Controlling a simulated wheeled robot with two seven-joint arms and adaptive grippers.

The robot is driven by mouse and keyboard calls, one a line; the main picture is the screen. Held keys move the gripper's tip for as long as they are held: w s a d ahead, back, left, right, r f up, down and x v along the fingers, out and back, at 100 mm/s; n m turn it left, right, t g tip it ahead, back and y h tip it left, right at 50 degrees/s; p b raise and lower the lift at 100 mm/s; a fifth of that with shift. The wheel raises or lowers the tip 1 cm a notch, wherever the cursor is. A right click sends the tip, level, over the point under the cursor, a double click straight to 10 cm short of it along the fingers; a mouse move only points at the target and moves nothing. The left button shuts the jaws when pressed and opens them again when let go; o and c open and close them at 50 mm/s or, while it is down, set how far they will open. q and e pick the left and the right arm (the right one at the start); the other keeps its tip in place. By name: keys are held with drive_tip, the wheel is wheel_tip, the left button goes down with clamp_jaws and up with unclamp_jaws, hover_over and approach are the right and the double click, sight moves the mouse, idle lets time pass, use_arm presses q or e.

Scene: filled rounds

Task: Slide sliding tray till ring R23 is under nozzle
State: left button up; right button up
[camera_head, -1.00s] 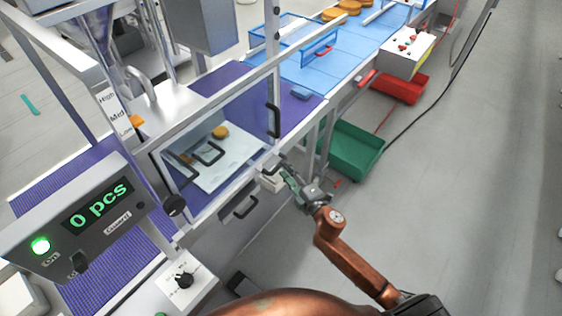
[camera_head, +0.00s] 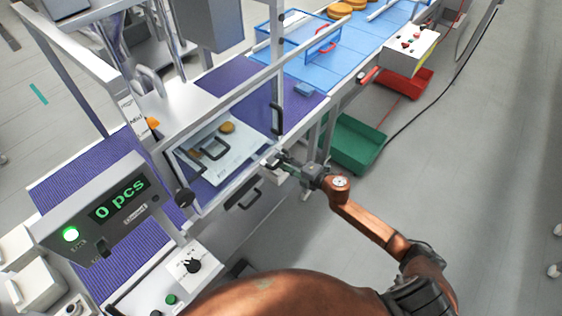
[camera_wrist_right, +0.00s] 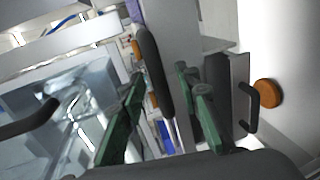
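The pale sliding tray (camera_head: 232,168) lies inside the clear guard of the machine in the head view, with black handles on and above it. An orange round piece (camera_head: 227,127) sits at its far end; no R23 mark is readable. I cannot make out the nozzle clearly. My right gripper (camera_head: 272,163) is at the front edge of the guard, near the lower end of an upright black handle (camera_head: 277,119). In the right wrist view its green fingers (camera_wrist_right: 162,115) are apart, with a dark bar (camera_wrist_right: 153,72) showing between them; contact cannot be told. My left gripper is not in view.
A counter box (camera_head: 120,205) reading "0 pcs" stands at left. A lower black handle (camera_head: 243,198) is on the machine front. A green bin (camera_head: 350,145) and a red bin (camera_head: 405,84) stand right of the blue conveyor (camera_head: 345,55). The floor at right is free.

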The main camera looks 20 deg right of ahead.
drive_tip(key=shift+w+a+f, duration=0.1)
drive_tip(key=shift+w+a, duration=0.15)
drive_tip(key=shift+w, duration=0.15)
clamp_jaws()
idle(0.5)
